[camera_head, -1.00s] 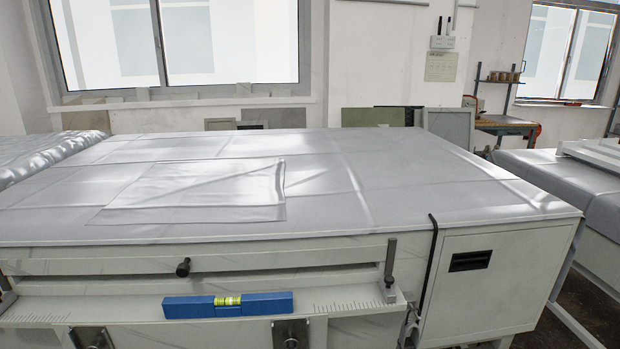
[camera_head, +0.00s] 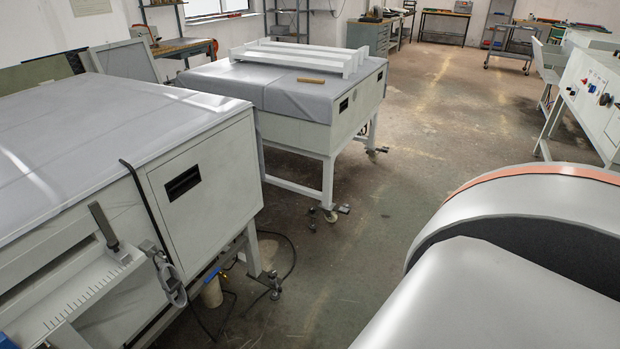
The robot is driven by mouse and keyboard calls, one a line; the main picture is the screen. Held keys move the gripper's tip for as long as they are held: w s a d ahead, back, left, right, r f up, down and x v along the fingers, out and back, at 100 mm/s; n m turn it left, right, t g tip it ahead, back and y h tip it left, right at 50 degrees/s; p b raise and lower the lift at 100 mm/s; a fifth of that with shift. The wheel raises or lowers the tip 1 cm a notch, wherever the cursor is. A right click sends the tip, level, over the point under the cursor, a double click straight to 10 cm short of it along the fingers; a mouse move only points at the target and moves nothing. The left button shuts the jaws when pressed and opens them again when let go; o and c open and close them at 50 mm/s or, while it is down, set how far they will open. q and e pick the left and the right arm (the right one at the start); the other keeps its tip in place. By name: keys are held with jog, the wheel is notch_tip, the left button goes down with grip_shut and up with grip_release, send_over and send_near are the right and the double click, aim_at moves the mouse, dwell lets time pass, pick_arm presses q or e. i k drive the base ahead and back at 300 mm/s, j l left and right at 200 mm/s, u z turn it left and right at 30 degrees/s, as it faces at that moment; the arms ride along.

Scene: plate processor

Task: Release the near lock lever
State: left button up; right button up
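I cannot tell for certain which part is the near lock lever. An upright dark grey metal lever or clamp (camera_head: 103,226) stands on the ruled ledge of the near grey-topped machine (camera_head: 208,182) at the left. Low down, a foot or castor with a dark projecting part (camera_head: 270,285) sits under that machine's corner. The second machine has a castor (camera_head: 328,213) with a dark piece (camera_head: 343,209) sticking out beside it. Neither gripper shows in the head view. A large silver link of mine fills the bottom right.
The second covered machine (camera_head: 308,135) carries white bars (camera_head: 290,56) and a wooden strip (camera_head: 311,81). Cables lie on the floor by a pale cylinder (camera_head: 211,292). A white control cabinet (camera_head: 590,105) stands at the right. The concrete floor (camera_head: 430,130) between is open.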

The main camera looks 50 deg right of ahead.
aim_at(279, 288)
jog(key=z, duration=1.2)
jog(key=i+j+u, duration=0.15)
jog(key=u, duration=0.3)
jog(key=i+u, duration=0.3)
jog(key=u, duration=0.15)
